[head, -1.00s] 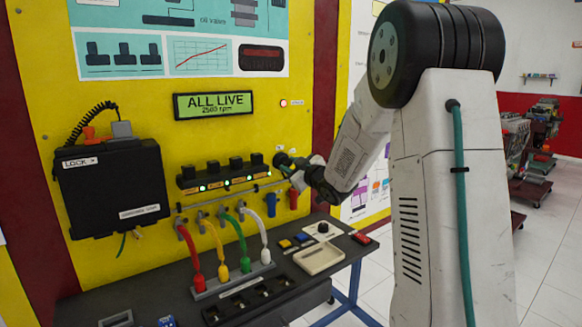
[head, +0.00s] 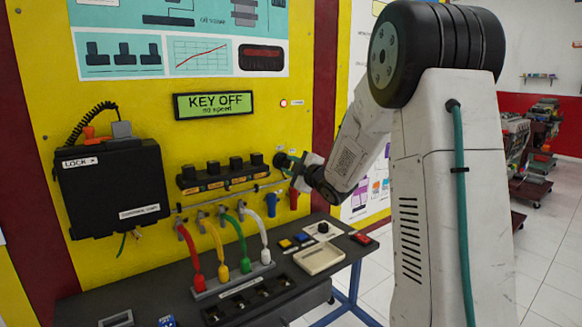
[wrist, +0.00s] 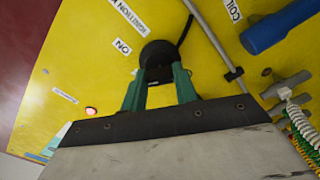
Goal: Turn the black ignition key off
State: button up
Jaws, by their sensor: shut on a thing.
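The black ignition key (wrist: 159,73) sits in a round black switch (wrist: 159,52) on the yellow panel, beside a label in the wrist view. My gripper (wrist: 160,84) has its two green fingers closed around the key, one on each side. In the head view my gripper (head: 292,164) is at the panel's right part, against the switch, and mostly covers the key. The display (head: 215,105) reads "KEY OFF" and "no speed". The exact angle of the key is hard to tell.
A row of black coils (head: 222,174) is just left of my gripper. A blue handle (head: 272,204) hangs below. Red, yellow, green and white leads run down to a dark bench (head: 335,240). A black box (head: 108,190) is at the left.

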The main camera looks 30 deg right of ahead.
jog(key=n, duration=0.5)
jog(key=shift+f+n, duration=0.1)
jog(key=shift+n, duration=0.2)
dwell(0.4)
jog(key=o, duration=1)
jog(key=s, duration=0.7)
jog(key=shift+s, duration=0.4)
jog(key=shift+d, duration=0.1)
